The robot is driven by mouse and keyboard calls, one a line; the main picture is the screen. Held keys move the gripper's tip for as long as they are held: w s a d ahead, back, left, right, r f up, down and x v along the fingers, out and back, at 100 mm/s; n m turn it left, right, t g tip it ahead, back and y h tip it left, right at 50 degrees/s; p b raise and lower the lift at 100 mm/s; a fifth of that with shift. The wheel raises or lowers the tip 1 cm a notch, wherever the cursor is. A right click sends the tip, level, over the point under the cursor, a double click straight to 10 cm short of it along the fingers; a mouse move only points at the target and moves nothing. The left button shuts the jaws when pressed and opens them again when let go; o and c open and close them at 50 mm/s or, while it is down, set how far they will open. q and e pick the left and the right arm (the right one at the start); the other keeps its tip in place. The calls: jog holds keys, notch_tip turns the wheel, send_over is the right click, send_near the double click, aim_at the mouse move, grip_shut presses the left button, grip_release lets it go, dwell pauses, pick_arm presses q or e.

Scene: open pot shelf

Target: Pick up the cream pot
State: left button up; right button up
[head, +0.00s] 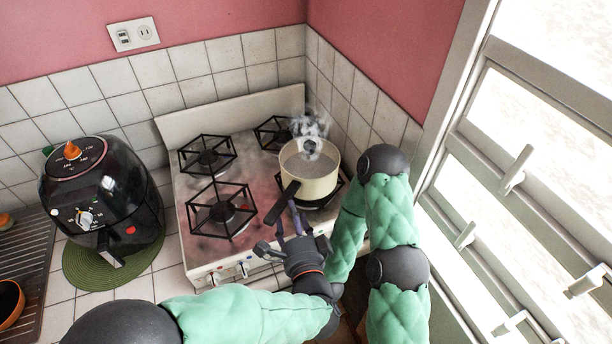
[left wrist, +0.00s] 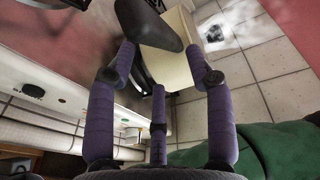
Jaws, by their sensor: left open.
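The cream pot (head: 311,182) stands upright on the front right burner of the stove, with steam above it. Its dark handle (head: 282,203) points toward the front left of the stove. My left gripper (head: 291,222) is just in front of the pot, close to the handle. In the left wrist view its purple fingers (left wrist: 169,52) are spread open, with the handle (left wrist: 150,25) and the pot's cream side (left wrist: 168,68) beyond them. I cannot tell whether a finger touches the handle. My right gripper is not visible; only my right arm shows.
The white stove (head: 196,250) has several black burner grates, the others empty. A black air fryer (head: 103,195) stands on a green mat (head: 82,272) to the left. Tiled walls close in behind and right of the stove. A window (head: 540,150) is at the right.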

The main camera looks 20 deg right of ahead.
aim_at(288, 197)
pick_arm(q)
jog(key=shift+w+d+b, duration=0.25)
jog(key=shift+w+b, duration=0.15)
jog(key=shift+w, duration=0.95)
jog(key=shift+w+d+b, duration=0.2)
jog(key=shift+w+b, duration=0.2)
jog(key=shift+w, duration=0.95)
jog(key=shift+r, duration=0.1)
grip_shut()
jog(key=shift+r, duration=0.25)
